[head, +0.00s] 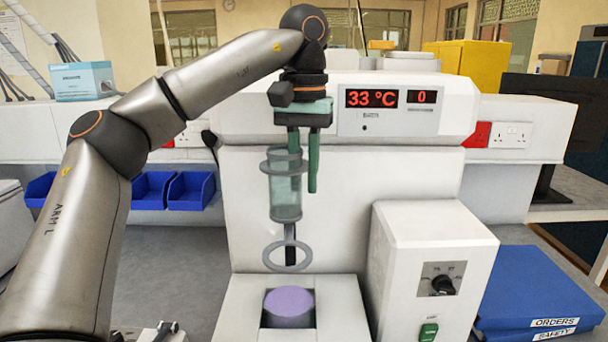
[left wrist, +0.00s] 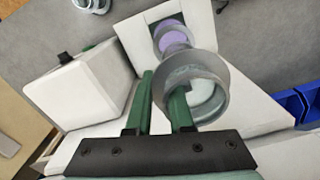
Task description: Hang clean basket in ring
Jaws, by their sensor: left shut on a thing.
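The basket (head: 285,196), a see-through grey-green cylinder with a thicker rim, hangs upright from my left gripper (head: 304,172). The gripper's green fingers are shut on it near the rim. In the left wrist view the basket (left wrist: 208,103) is seen from above, beside the fingers (left wrist: 163,90). The grey ring (head: 269,257) sticks out from the machine's front. In the head view it shows just below the basket, with a small gap between them. A purple round block (head: 289,303) sits in the square recess below the ring. My right gripper is out of view.
The white machine (head: 400,180) with a red display reading 33 °C stands behind. A white control box (head: 430,265) is close on the right, with blue binders (head: 540,290) beyond. Blue bins (head: 190,190) stand at left. Metallic items (left wrist: 92,5) lie at the wrist view's top edge.

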